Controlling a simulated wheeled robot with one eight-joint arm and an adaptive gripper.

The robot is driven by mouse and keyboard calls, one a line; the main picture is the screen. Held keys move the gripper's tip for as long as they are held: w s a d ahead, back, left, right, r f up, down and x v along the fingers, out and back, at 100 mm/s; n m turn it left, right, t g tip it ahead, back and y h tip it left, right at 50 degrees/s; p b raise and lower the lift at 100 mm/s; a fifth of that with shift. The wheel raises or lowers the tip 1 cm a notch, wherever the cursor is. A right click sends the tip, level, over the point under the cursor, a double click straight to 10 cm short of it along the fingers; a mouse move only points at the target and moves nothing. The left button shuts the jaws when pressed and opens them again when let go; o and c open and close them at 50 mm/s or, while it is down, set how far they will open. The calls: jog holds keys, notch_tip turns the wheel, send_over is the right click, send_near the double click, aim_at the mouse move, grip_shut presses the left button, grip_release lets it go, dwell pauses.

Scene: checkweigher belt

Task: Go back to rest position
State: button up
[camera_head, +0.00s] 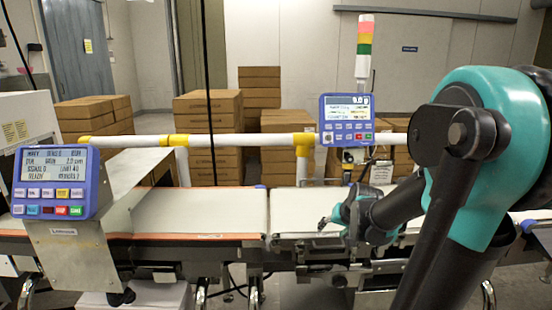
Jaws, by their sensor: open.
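My gripper (326,224) is at the end of my teal and black arm, which comes in from the right side of the view. The gripper points left, low over the belt section right of centre. It looks open, and I see nothing held in it. The white conveyor belt (226,211) runs across the view and is bare left of my gripper. My arm hides part of the belt on the right.
A blue control panel (55,182) stands at the front left; another blue display (347,118) stands behind the belt under a signal tower (363,52). A white and yellow rail (240,140) runs along the back. Cardboard boxes (208,115) are stacked behind it.

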jog(key=s+f+n+g+h, duration=0.1)
jog(key=s+f, duration=0.3)
jog(key=s, duration=0.5)
jog(key=s+f+n+g, duration=0.1)
jog(key=s+f, duration=0.3)
jog(key=s, duration=0.5)
jog(key=shift+s+n+g+h, duration=0.2)
jog(key=shift+n+g+h, duration=0.1)
jog(key=shift+g+h, duration=0.1)
jog(key=shift+c, duration=0.6)
